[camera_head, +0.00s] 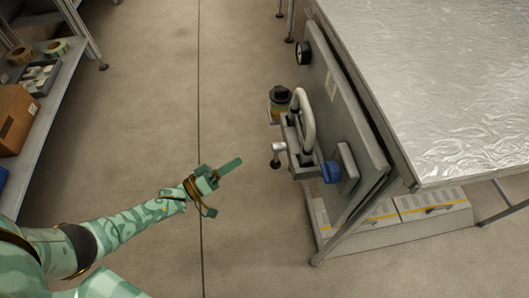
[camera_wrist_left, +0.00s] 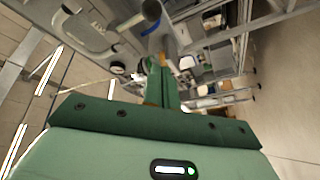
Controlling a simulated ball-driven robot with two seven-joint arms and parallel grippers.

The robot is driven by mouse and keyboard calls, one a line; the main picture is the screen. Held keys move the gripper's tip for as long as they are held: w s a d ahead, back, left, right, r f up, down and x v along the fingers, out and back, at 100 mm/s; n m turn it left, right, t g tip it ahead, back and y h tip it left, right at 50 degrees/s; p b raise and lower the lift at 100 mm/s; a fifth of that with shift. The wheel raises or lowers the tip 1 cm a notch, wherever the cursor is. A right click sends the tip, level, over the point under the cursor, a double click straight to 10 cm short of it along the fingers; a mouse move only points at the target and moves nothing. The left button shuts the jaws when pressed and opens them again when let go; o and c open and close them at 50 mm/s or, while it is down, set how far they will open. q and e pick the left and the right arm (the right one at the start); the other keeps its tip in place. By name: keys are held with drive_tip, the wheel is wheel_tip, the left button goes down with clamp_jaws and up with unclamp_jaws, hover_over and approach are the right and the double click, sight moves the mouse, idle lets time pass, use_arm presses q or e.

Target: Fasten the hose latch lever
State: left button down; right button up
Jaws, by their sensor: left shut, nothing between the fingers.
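A hose fitting is mounted on the grey side panel (camera_head: 345,130) at the table's left end in the head view. It has a pale curved handle (camera_head: 306,118), a blue part (camera_head: 331,172) at its lower end and a small silver lever-like piece (camera_head: 279,149) sticking out to the left. Which piece is the latch lever is not certain. My left gripper (camera_head: 236,163) is shut and empty, left of the fitting and apart from it. In the left wrist view, its closed green fingers (camera_wrist_left: 161,82) point up the picture towards the blurred hardware. My right gripper is not in view.
A foil-covered table (camera_head: 440,80) fills the right, with a grey step (camera_head: 400,212) below it. A shelf (camera_head: 45,130) with tape rolls and a cardboard box (camera_head: 14,118) stands left. The floor between is clear.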

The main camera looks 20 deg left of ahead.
sight(276, 158)
use_arm(q)
drive_tip(key=shift+s+r+n+t, duration=0.2)
drive_tip(key=shift+r+n+t, duration=0.1)
drive_tip(key=shift+r+n, duration=0.4)
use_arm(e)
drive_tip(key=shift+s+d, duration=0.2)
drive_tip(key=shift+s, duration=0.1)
use_arm(q)
drive_tip(key=shift+f, duration=0.15)
